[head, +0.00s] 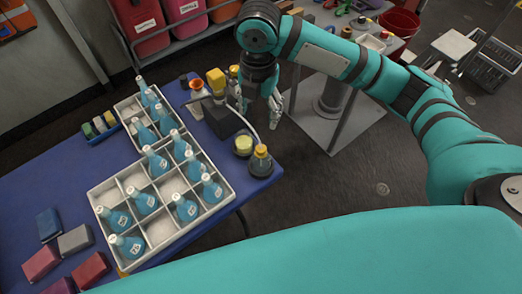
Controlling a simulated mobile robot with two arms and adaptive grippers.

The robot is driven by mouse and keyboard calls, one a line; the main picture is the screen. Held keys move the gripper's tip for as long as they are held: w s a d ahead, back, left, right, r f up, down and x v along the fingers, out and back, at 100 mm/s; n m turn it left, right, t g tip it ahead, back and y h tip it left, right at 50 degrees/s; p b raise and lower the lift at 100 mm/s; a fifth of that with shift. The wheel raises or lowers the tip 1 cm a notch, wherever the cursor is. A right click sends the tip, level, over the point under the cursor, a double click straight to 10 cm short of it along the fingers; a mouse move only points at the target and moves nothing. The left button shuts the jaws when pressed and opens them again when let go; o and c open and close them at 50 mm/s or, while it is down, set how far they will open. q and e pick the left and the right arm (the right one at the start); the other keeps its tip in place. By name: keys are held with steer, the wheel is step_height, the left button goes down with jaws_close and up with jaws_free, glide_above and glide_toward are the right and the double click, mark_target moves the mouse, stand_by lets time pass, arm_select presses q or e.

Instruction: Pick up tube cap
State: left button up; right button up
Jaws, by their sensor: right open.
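I cannot tell for sure which small part is the tube cap. Candidates sit at the back right of the blue table: a small dark piece (184,80), a white and orange capped bottle (196,86) and a yellow-topped item (216,78) on a dark stand. My right gripper (260,106) points down at the table's back right edge, beside the dark stand. Its fingers are apart, and nothing shows between them. Its arm partly covers the yellow piece behind it. My left gripper is not in view.
A divided white tray (225,203) holds several blue flasks. A yellow-lidded jar (243,144) and a dark flask with an orange cap (260,160) stand near the table's right edge. Coloured blocks (75,240) lie at front left. A grey side table (330,100) stands behind right.

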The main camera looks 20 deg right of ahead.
steer(key=p, duration=0.2)
glide_above(261, 148)
steer(key=f, duration=1.1)
steer(key=shift+a+f, duration=0.25)
steer(key=shift+f, duration=0.05)
steer(key=f, duration=0.3)
steer(key=f+p, duration=0.1)
steer(key=shift+d+f, duration=0.25)
steer(key=shift+f, duration=0.55)
steer(key=c, duration=0.9)
